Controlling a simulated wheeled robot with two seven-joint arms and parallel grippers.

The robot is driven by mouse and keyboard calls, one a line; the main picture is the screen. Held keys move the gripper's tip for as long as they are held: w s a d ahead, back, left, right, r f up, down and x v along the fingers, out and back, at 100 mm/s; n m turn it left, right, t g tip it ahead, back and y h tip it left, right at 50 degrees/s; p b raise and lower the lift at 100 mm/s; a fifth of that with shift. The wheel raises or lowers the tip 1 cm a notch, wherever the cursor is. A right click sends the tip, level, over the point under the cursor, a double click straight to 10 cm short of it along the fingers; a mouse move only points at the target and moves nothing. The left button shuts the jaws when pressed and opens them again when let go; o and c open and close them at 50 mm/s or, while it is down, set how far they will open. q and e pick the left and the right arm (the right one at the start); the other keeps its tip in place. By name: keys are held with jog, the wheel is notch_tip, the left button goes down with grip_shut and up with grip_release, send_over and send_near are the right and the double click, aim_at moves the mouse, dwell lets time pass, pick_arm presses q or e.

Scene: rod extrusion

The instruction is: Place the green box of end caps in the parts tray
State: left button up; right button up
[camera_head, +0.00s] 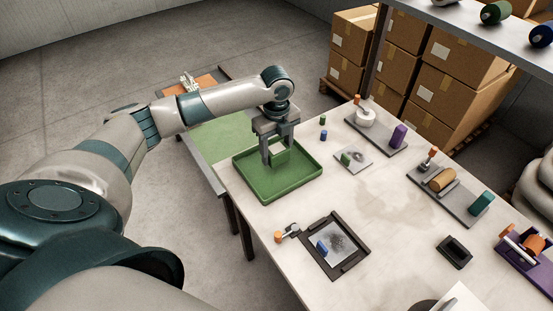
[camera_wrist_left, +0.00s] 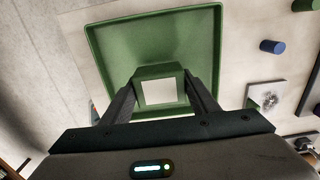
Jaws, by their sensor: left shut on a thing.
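The green parts tray (camera_head: 302,181) lies at the left corner of the white table, and it fills the upper middle of the left wrist view (camera_wrist_left: 150,42). My left gripper (camera_head: 278,151) points down over the tray and is shut on the green box of end caps (camera_head: 281,157). In the left wrist view the box (camera_wrist_left: 160,71) sits between the two fingers, with a pale square on its top. It is inside the tray's outline; whether it touches the tray floor I cannot tell. My right gripper is not in view.
Small green and blue cylinders (camera_head: 323,134) stand right of the tray. A dark-framed plate (camera_head: 333,245) lies nearer the front, a small plate (camera_head: 353,158) behind it. Fixtures with coloured parts (camera_head: 440,180) line the right side. Bare tabletop lies between.

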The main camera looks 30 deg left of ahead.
aim_at(276, 160)
pick_arm(q)
jog(key=shift+f+p, duration=0.65)
jog(key=shift+f, duration=1.35)
jog(key=shift+f, duration=0.1)
jog(key=o, duration=1.1)
jog(key=shift+c, duration=0.2)
notch_tip(276, 160, up, 12)
jog(key=b, duration=0.3)
jog(key=shift+s, duration=0.1)
